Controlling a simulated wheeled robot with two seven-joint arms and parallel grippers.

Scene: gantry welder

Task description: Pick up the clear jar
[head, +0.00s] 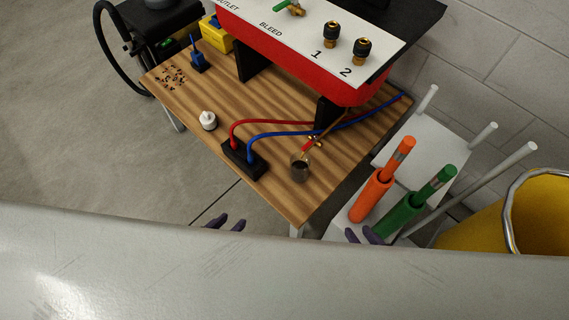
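The clear jar (300,172) stands near the front right edge of the wooden table. It looks like a small see-through vessel with something dark in its lower part, and an orange-brown rod shows at its top. My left gripper (227,223) shows only its purple fingertips, spread apart, below and left of the jar and short of the table. My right gripper (365,236) also shows only purple fingertips, spread apart, below and right of the jar. Both look empty and apart from the jar. The rest of both grippers is hidden behind a large pale surface in front.
A black block (243,160) with red and blue hoses sits left of the jar, with a white knob-like piece (208,121) beyond. A red-and-white panel (312,45) overhangs behind. Orange (371,195) and green (402,214) holders stand right, beside a yellow bin (490,228).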

